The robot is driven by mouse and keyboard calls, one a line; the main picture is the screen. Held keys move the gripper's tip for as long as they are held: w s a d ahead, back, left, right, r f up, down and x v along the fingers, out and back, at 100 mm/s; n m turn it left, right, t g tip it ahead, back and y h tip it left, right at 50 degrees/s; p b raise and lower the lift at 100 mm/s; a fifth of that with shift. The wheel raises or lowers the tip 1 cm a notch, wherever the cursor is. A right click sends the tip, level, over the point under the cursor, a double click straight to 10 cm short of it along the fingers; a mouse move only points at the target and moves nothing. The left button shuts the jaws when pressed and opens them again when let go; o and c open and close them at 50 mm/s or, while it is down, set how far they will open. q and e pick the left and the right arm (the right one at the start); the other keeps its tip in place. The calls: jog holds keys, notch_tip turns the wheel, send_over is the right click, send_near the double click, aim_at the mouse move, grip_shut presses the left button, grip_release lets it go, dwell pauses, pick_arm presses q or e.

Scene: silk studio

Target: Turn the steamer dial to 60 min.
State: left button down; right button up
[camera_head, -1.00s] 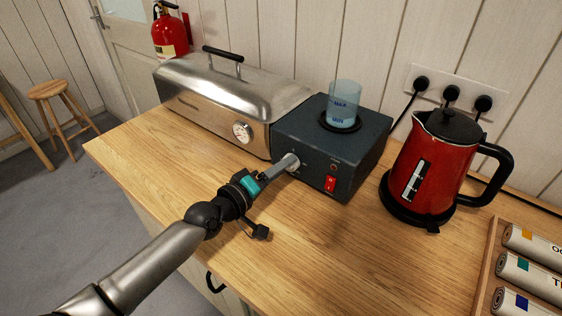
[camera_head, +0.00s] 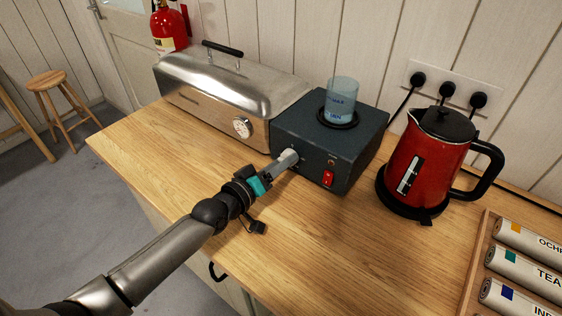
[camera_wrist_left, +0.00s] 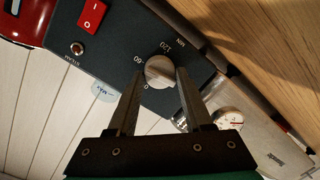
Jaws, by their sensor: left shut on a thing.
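The steamer is a dark grey box (camera_head: 318,150) on the wooden counter. Its pale round dial (camera_wrist_left: 160,71) is on the front panel, among printed marks 0, 60, 120 and MIN in the left wrist view. My left gripper (camera_head: 288,158) reaches the left part of that front panel. In the left wrist view its two fingers (camera_wrist_left: 160,75) stand on either side of the dial and are shut on it. I cannot make out which mark the dial points to. My right gripper is not in view.
A red rocker switch (camera_head: 328,179) sits right of the dial. A clear water tank (camera_head: 341,97) stands on top of the box. A metal steam chest (camera_head: 225,92) with a gauge adjoins it on the left. A red kettle (camera_head: 430,165) stands right. The counter in front is clear.

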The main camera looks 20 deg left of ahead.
pick_arm(q)
jog(key=shift+r, duration=0.1)
jog(key=shift+c, duration=1.6)
grip_release()
jog(key=p+v, duration=0.1)
jog(key=v, duration=1.4)
jog(key=shift+s+p, duration=0.1)
jog(key=shift+p, duration=0.25)
